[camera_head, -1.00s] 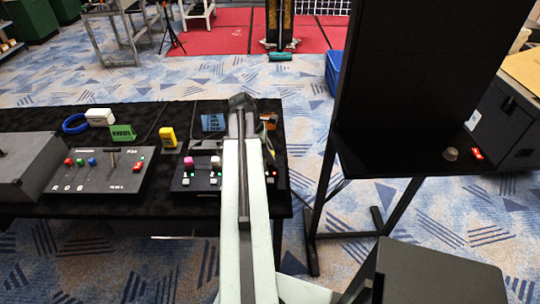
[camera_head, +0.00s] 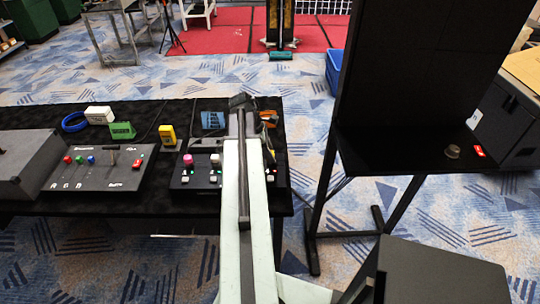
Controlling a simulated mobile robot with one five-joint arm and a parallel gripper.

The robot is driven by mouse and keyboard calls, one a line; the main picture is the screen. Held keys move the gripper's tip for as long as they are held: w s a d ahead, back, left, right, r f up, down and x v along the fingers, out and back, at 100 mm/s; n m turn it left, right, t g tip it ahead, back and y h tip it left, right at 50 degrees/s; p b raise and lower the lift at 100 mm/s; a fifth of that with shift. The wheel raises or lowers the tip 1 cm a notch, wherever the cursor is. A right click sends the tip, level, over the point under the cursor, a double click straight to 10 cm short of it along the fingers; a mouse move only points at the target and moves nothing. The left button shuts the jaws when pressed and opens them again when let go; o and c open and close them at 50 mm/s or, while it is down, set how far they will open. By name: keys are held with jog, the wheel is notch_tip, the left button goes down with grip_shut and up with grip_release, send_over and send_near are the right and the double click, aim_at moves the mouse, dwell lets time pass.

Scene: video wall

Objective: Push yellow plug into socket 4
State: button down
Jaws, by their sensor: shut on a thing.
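My pale arm reaches forward over the black table and ends in a dark gripper (camera_head: 241,103) above the right part of a black panel (camera_head: 205,180). The gripper's fingertips, and what they are shut on, are hidden by the arm. The panel carries a pink knob, pale knobs, white switches and small green lights. Its right side is covered by my arm. I cannot make out a yellow plug or the socket numbers.
A grey panel (camera_head: 100,166) with coloured buttons and a lever lies left. Behind are a green block (camera_head: 121,130), a white box (camera_head: 99,115), a blue ring (camera_head: 75,122) and a blue box (camera_head: 212,120). An orange item (camera_head: 268,118) is just right of my arm. A black stand (camera_head: 400,150) rises at right.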

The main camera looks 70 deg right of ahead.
jog(key=shift+f+b, duration=0.75)
jog(key=shift+f, duration=0.05)
jog(key=c, duration=1)
grip_release()
jog(key=o, duration=0.6)
jog(key=shift+c, duration=0.2)
jog(key=shift+w+r, duration=0.1)
notch_tip(320, 180, up, 7)
jog(key=p, duration=0.7)
jog(key=shift+w, duration=0.1)
